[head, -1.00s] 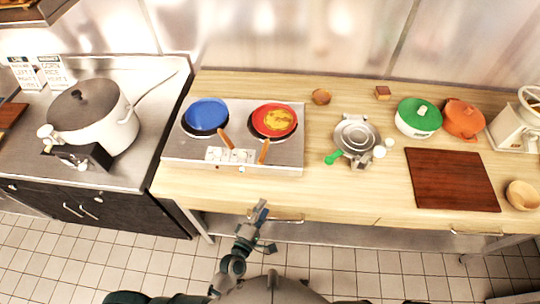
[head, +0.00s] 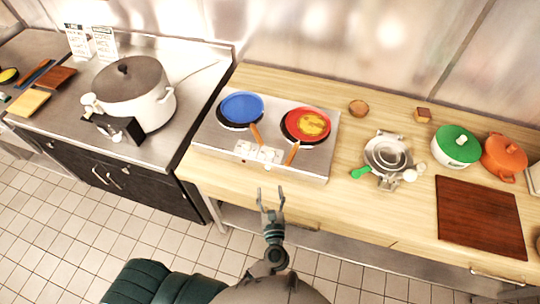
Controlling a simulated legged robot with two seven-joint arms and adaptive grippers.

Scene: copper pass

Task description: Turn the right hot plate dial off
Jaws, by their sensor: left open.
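The hot plate (head: 205,134) is a silver double unit on the wooden counter. A blue pan (head: 242,107) sits on its left burner and a red pan (head: 297,133) with yellow food on its right burner. The pale dial panel (head: 258,153) is on the front part of the top, between the pan handles; the dials are too small to read. My left gripper (head: 271,193) is open and empty, in front of the counter edge below the hot plate, apart from the dials. My right gripper is not in view.
A white pot (head: 150,105) stands on the steel counter at left. A waffle iron (head: 386,158) with a green handle is right of the hot plate, then a green-lidded pot (head: 455,147), an orange pot (head: 503,158) and a brown board (head: 480,214). Bare wood lies before the hot plate.

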